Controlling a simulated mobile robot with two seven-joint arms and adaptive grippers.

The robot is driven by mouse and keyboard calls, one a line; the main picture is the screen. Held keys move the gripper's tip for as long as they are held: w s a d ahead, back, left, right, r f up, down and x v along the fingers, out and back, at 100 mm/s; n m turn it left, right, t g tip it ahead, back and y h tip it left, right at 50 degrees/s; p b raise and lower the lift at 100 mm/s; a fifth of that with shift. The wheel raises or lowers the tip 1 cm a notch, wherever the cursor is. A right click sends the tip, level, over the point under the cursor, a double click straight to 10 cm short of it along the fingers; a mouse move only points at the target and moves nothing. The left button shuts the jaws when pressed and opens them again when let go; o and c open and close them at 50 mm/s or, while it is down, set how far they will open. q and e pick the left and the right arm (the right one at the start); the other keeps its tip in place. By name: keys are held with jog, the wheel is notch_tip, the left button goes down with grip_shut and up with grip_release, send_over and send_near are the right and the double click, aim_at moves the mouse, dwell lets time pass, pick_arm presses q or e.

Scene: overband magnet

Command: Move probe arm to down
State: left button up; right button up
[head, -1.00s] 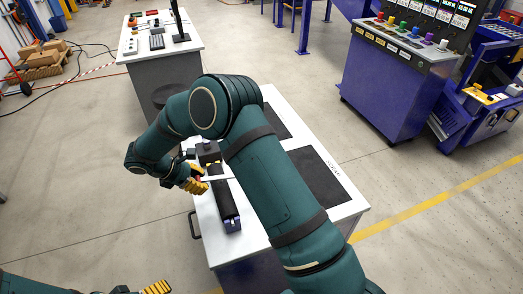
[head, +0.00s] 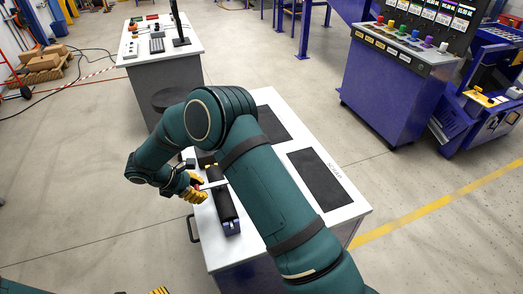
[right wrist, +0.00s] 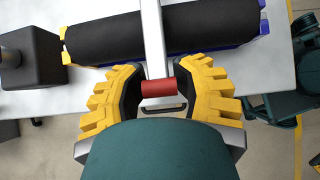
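The probe arm (right wrist: 153,40) is a thin pale metal bar across a black roller (right wrist: 190,27) with yellow and blue ends. It ends in a red cylindrical grip (right wrist: 158,87) on a small metal frame. My right gripper (right wrist: 157,72) has its yellow fingers on either side of this red grip, with the pads close against it. In the head view, my right gripper (head: 195,189) is at the left edge of the white table, beside the black roller (head: 225,203). My left gripper (head: 160,291) shows only its yellow tips at the bottom edge.
The white table (head: 345,209) carries two dark mats. A black block (right wrist: 32,58) stands left of the roller in the wrist view. My right forearm covers the table's middle. A blue control console (head: 395,80) stands at the right. Open floor lies left of the table.

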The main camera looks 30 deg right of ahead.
jog(key=o, duration=0.7)
jog(key=shift+w+a, duration=0.1)
jog(key=shift+a, duration=0.35)
jog(key=shift+c, duration=0.2)
jog(key=shift+d, duration=0.2)
jog(key=s+p+v, duration=0.1)
jog(key=p+v, duration=0.2)
jog(key=v, duration=0.3)
jog(key=shift+w+a+r, duration=0.15)
jog(key=shift+w+r, duration=0.2)
jog(key=shift+w, duration=0.15)
jog(key=shift+r, duration=0.1)
jog(key=v, duration=1.2)
